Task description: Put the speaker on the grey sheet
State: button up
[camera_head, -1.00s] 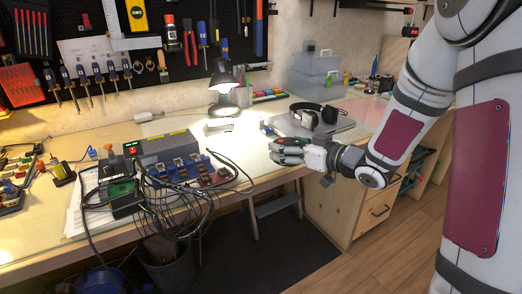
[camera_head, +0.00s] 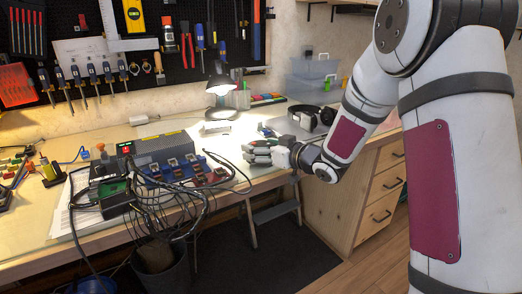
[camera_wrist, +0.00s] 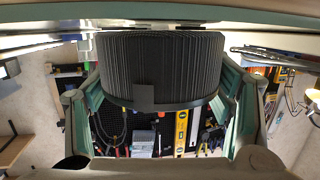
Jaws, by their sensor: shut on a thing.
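My gripper (camera_head: 258,152) is over the front edge of the workbench, right of the power box and its cables. In the wrist view a dark, ribbed, round-sided thing, which I take for the speaker (camera_wrist: 160,62), sits between my gripper's fingers (camera_wrist: 160,105), and they are shut on it. In the head view I cannot make the speaker out at the gripper. A flat grey surface (camera_head: 282,126) lies behind my gripper, partly hidden by my arm; I cannot tell whether it is the grey sheet.
Black headphones (camera_head: 310,115) lie behind my forearm. A lit desk lamp (camera_head: 222,88) stands at the back. The power box (camera_head: 160,149) and a tangle of black cables (camera_head: 160,205) crowd the bench to the left. A grey step stool (camera_head: 275,212) stands below.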

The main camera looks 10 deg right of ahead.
jog(key=shift+r, duration=0.1)
jog(key=o, duration=1.4)
